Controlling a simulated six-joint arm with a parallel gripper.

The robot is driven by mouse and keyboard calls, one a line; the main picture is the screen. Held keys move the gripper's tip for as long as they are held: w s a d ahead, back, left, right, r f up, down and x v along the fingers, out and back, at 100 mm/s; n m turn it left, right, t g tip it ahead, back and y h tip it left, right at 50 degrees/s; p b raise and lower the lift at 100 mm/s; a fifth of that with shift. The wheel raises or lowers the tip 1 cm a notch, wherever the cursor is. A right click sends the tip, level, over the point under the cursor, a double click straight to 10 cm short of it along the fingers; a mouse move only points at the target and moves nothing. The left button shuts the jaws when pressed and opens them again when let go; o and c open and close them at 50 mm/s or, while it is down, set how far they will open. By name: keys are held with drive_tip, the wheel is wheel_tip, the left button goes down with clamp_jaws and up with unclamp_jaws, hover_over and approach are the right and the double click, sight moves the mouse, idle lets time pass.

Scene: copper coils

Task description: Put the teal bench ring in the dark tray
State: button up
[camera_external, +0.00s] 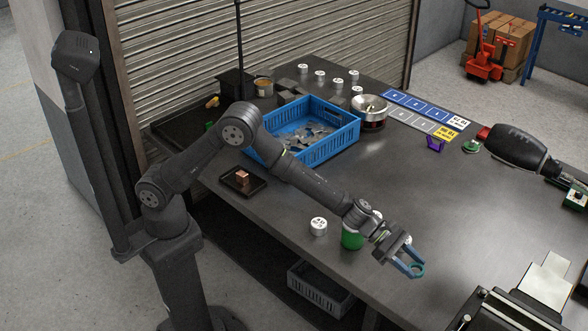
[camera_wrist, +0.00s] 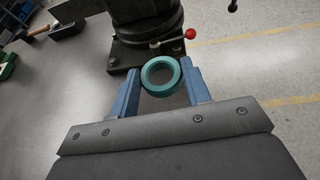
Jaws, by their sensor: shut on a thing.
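The teal bench ring (camera_external: 418,271) is held between the blue fingertips of my gripper (camera_external: 411,264), near the front edge of the bench at lower right. In the wrist view the ring (camera_wrist: 161,91) lies between the two blue fingers of my gripper (camera_wrist: 161,80), with its hole facing the camera. The gripper is shut on it. A small dark tray (camera_external: 259,187) lies on the bench at left, well away from the gripper, with a copper cube (camera_external: 242,178) in it. Another flat dark tray-like surface (camera_external: 172,134) shows at the back left, partly behind my arm.
A green cup (camera_external: 351,239) and a white-topped can (camera_external: 318,227) stand beside my forearm. A blue crate (camera_external: 337,149) with metal scraps and a silver bowl (camera_external: 371,106) stand farther back. A dark machine (camera_external: 510,314) is at lower right. The middle of the bench is clear.

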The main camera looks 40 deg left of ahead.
drive_tip(key=w+a+n+t+y, duration=0.1)
drive_tip(key=w+a+n+t, duration=0.1)
drive_tip(key=w+a, duration=1)
drive_tip(key=w+a+n+t, duration=0.2)
drive_tip(key=w+a, duration=0.8)
drive_tip(key=w, duration=0.4)
drive_tip(key=w+a+n+t+y, duration=0.1)
drive_tip(key=w+a, duration=0.4)
drive_tip(key=a, duration=0.5)
drive_tip(key=w+a+n+t+y, duration=0.15)
drive_tip(key=w+a, duration=0.25)
drive_tip(key=a, duration=0.5)
drive_tip(key=w+a+n+t, duration=0.15)
drive_tip(key=w+a, duration=0.35)
drive_tip(key=a, duration=0.5)
drive_tip(key=w+a+n+t+y, duration=0.2)
drive_tip(key=a, duration=1.5)
drive_tip(key=n+t+y, duration=0.2)
drive_tip(key=n+y, duration=0.3)
drive_tip(key=y, duration=0.1)
hover_over(212, 116)
wheel_tip(212, 116, down, 12)
drive_tip(key=shift+d, duration=0.15)
drive_tip(key=shift+f, duration=2)
